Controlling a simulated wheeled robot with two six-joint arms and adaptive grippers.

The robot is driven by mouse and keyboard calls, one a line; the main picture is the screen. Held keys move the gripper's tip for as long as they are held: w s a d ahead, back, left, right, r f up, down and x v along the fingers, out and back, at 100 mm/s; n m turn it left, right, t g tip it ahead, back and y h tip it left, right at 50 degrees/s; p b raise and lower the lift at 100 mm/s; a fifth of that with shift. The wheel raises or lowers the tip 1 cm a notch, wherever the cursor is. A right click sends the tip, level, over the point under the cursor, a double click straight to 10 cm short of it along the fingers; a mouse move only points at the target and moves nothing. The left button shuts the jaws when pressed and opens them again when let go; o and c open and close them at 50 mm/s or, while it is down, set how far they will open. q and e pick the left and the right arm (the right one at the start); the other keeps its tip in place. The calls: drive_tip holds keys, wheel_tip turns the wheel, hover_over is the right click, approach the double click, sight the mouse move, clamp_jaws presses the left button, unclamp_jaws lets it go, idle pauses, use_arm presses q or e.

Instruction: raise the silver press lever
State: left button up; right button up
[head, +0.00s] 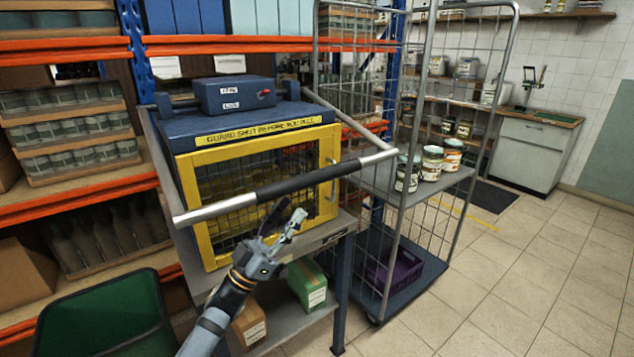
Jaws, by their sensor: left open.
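The silver press lever (360,163) is a long bar with silver ends and a black grip (285,186). It spans the front of the blue press (177,131), and side arms run back from its ends to the machine. The bar crosses in front of a yellow mesh guard (185,178), which looks closed. My left gripper (285,218) is open and empty. In the picture its fingertips point up, just below the black grip; I cannot tell whether they touch it. My right gripper is not in view.
A wheeled cage trolley (400,215) stands right of the press, with several jars (432,163) on its shelf and a purple crate (395,272) below. Boxes (307,283) sit under the press. A green bin (110,320) is at lower left. Tiled floor (530,280) is clear at right.

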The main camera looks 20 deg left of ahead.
sight(308, 185)
use_arm(q)
drive_tip(key=p+x, duration=0.2)
drive_tip(key=x, duration=0.7)
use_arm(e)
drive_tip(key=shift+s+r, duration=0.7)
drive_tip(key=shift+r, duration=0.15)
use_arm(q)
clamp_jaws()
